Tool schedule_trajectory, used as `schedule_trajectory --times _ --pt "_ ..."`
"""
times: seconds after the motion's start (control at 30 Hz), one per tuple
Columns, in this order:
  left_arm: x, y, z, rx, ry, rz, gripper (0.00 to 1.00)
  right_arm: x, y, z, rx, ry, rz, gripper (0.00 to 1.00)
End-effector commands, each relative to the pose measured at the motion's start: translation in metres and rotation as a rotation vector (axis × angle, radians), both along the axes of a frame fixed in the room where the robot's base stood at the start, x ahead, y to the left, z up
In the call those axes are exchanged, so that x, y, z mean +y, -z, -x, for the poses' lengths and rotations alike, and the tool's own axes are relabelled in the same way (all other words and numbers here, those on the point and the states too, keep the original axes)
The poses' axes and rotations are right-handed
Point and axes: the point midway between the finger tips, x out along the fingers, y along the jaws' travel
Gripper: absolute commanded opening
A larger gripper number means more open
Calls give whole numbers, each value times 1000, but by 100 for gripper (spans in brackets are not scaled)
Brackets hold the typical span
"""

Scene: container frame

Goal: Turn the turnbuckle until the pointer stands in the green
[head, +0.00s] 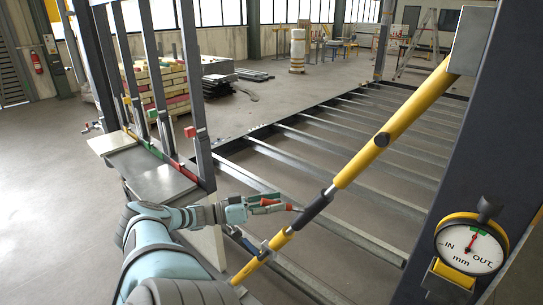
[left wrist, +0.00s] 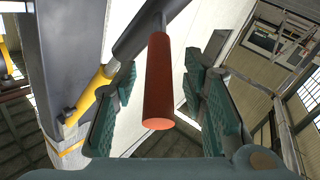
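The turnbuckle's dark body (head: 315,208) sits in the lower part of a slanting yellow brace (head: 395,125). A red handle (left wrist: 158,85) on a dark rod juts from it towards my left wrist camera. My left gripper (head: 264,206) is at the handle; in the left wrist view its two teal fingers (left wrist: 160,105) stand apart on either side of it, with gaps showing. The dial gauge (head: 470,246) is at the lower right, marked IN, OUT and mm. A small green mark shows near its top; the pointer's exact reading is too small to tell. My right gripper is out of view.
A dark upright post (head: 455,160) stands at the right, beside the gauge. Grey uprights and a light bench (head: 160,183) stand left of my left arm. Metal floor beams (head: 330,165) run behind the brace. Stacked timber (head: 165,88) lies further back.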

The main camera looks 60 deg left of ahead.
Motion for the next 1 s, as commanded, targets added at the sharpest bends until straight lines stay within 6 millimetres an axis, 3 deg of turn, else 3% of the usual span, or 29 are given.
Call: schedule_trajectory --times 0.17,0.4,0.53,0.67,1.0 --pt "5 2 20 6 0 0 39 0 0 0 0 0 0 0" --pt "21 3 84 2 -4 -1 39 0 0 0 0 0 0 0" --pt "27 3 108 0 -3 -2 39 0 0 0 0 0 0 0" --pt "28 3 117 0 -1 0 39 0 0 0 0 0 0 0" --pt "28 4 117 0 0 1 39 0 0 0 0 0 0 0"
